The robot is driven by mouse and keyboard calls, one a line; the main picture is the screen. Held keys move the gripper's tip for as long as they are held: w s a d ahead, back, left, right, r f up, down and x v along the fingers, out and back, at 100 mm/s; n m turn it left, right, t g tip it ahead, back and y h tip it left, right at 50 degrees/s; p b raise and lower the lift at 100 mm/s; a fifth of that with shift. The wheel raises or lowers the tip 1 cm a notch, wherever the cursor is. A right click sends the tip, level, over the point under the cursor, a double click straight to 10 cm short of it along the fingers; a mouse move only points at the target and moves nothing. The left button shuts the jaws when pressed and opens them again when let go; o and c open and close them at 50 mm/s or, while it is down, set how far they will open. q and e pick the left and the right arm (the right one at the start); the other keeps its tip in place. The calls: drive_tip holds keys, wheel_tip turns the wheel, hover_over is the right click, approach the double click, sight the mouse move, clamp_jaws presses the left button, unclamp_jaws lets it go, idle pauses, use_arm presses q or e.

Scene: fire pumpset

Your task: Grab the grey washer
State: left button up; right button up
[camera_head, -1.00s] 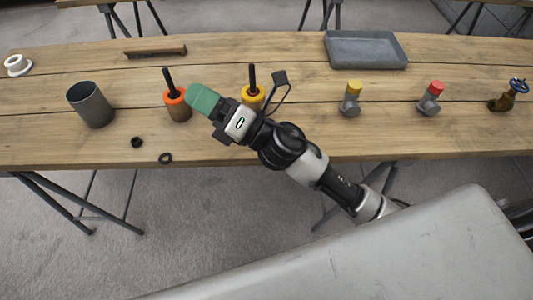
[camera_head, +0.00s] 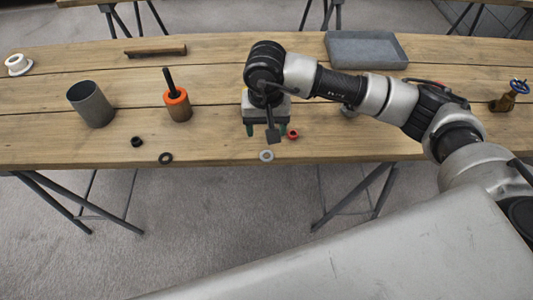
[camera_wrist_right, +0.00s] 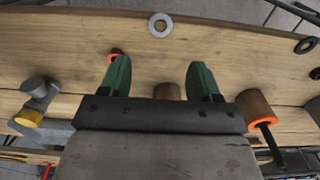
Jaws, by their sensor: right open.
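The grey washer (camera_head: 266,155) lies flat near the table's front edge in the head view. It also shows at the top of the right wrist view (camera_wrist_right: 160,25), beyond the fingertips. My right gripper (camera_head: 266,130) points down over the table, behind the washer and apart from it. Its two green fingers (camera_wrist_right: 159,75) are open, with no object gripped. My left gripper is not in view.
A small red ring (camera_head: 292,133) lies right of the gripper. Two dark rings (camera_head: 136,142) (camera_head: 165,158) lie further left. An orange-collared wooden holder (camera_head: 178,105) and grey cup (camera_head: 91,104) stand left. A grey tray (camera_head: 366,50) is at the back.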

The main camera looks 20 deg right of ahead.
sight(266, 154)
wheel_tip(266, 154, down, 3)
drive_tip(key=shift+f, duration=0.15)
wheel_tip(266, 154, down, 4)
drive_tip(key=shift+s+f+p, duration=0.1)
drive_tip(key=shift+s+p, duration=0.05)
drive_tip(key=shift+p, duration=0.65)
drive_tip(key=shift+f, duration=0.55)
drive_tip(key=shift+c, duration=0.3)
drive_tip(key=c, duration=0.9)
